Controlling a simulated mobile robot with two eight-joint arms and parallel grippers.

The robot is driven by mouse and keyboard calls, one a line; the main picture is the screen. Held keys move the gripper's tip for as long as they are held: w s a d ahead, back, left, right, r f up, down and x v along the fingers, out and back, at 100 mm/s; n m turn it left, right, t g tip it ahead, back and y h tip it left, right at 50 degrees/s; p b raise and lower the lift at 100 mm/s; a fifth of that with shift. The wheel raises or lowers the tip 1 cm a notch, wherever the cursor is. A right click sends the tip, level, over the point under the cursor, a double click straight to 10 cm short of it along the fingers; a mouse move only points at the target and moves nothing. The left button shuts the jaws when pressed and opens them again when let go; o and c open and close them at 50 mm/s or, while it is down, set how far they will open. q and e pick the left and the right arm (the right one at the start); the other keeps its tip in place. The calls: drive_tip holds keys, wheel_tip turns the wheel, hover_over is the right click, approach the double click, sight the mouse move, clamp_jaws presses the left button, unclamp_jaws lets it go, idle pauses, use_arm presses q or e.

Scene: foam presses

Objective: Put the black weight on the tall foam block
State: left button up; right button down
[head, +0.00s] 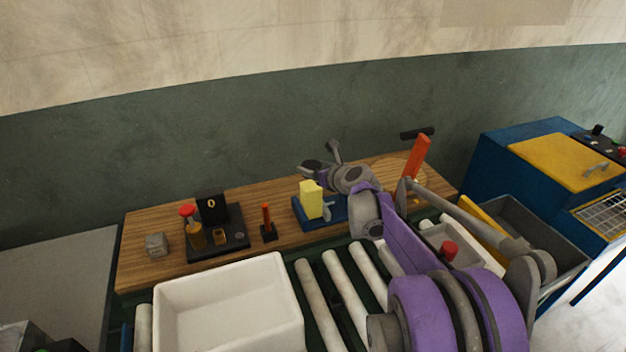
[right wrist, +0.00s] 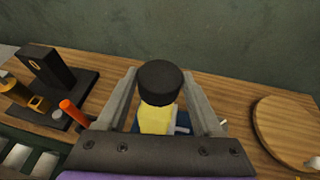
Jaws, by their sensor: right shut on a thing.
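The tall foam block (head: 311,202) is a pale yellow upright piece on a blue base (head: 343,214) on the wooden bench. It also shows in the right wrist view (right wrist: 155,123). My right gripper (head: 319,162) reaches over the bench from the right, above the foam block. It is shut on the black weight (right wrist: 158,78), a short dark cylinder between its two fingers. In the right wrist view the weight covers the top of the foam block. I cannot tell whether the two touch. My left gripper is not in view.
A black stand (head: 211,208) with a red-topped bottle (head: 188,224), a small orange-handled tool (head: 267,222) and a grey cube (head: 157,244) are to the left. A white bin (head: 230,305) sits on rollers in front. A round wooden disc (right wrist: 288,130) lies right of the foam.

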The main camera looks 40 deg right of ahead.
sight(313, 187)
wheel_tip(313, 187, down, 4)
drive_tip(key=shift+f, duration=0.1)
drive_tip(key=shift+w, duration=0.1)
drive_tip(key=shift+c, duration=0.2)
unclamp_jaws()
drive_tip(key=shift+r, duration=0.2)
drive_tip(key=v, duration=1.2)
drive_tip(key=shift+f+b, duration=0.2)
drive_tip(key=shift+b, duration=0.1)
drive_tip(key=shift+a, duration=0.1)
drive_tip(key=shift+f, duration=0.1)
